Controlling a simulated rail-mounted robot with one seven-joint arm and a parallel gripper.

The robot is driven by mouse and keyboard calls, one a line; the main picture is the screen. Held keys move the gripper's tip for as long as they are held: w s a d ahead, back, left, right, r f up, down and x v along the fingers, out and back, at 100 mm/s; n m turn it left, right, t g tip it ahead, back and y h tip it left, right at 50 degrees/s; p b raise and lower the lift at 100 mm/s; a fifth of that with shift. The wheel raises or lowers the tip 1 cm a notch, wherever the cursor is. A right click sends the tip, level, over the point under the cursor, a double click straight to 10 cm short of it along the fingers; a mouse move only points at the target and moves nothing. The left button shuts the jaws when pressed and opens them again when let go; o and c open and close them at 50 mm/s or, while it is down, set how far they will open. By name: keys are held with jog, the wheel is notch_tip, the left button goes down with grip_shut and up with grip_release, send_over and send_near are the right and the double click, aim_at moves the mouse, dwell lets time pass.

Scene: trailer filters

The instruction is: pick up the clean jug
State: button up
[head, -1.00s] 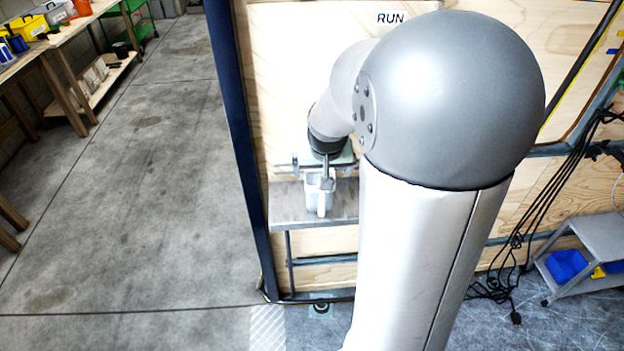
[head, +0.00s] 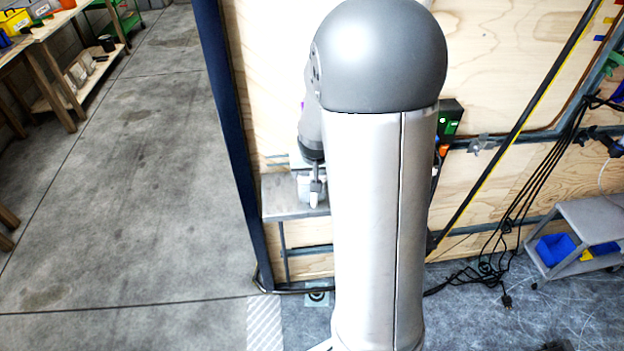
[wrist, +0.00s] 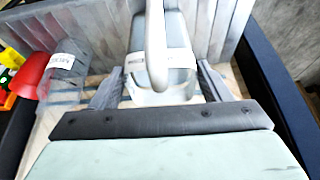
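A pale jug with a light handle and a white label, its text unreadable, is in the wrist view (wrist: 175,72). My gripper (wrist: 160,72) is open, with one dark finger on each side of the jug. Small gaps seem to show between fingers and jug; I cannot tell whether either touches. In the head view the jug (head: 313,198) stands on a grey metal shelf (head: 280,207) against the plywood wall. My gripper (head: 315,178) is at the jug there, and my arm hides much of that area.
A clear labelled container (wrist: 62,75) stands left of the jug in the wrist view, beside a red object (wrist: 35,72). A dark blue post (head: 232,130) rises left of the shelf. A grey cart (head: 590,225) and hanging cables are at the right. Open floor lies left.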

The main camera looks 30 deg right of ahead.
jog(key=c, duration=0.8)
jog(key=shift+c, duration=0.2)
jog(key=shift+r, duration=0.15)
